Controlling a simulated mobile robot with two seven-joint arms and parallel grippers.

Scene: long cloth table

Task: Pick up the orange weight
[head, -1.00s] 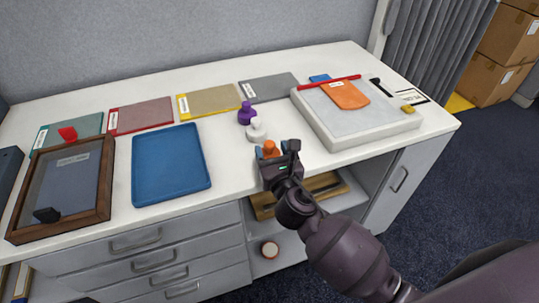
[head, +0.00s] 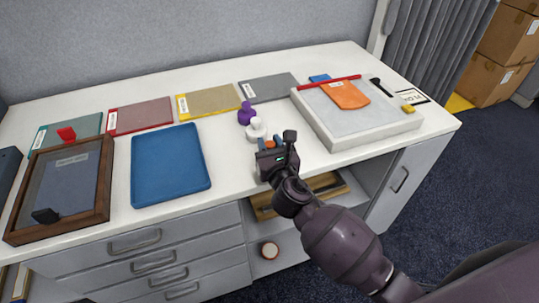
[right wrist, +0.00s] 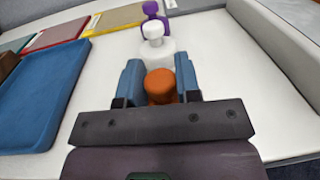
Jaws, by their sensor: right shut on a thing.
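The orange weight (right wrist: 160,85) sits between the two blue fingers of my right gripper (right wrist: 160,82) in the right wrist view. The gripper is shut on it. In the head view my right gripper (head: 271,145) is at the table's front edge and mostly hides the weight; only a bit of orange shows. I cannot tell whether the weight touches the table. A white weight (head: 256,129) stands just behind it, and a purple weight (head: 245,114) stands behind the white one. My left gripper is not in view.
A blue tray (head: 170,165) and a wooden frame (head: 107,170) lie to the left. A pale slab (head: 355,125) with an orange pouch (head: 345,95) and a red rod stands to the right. Coloured folders lie along the back. White table shows between the blue tray and the gripper.

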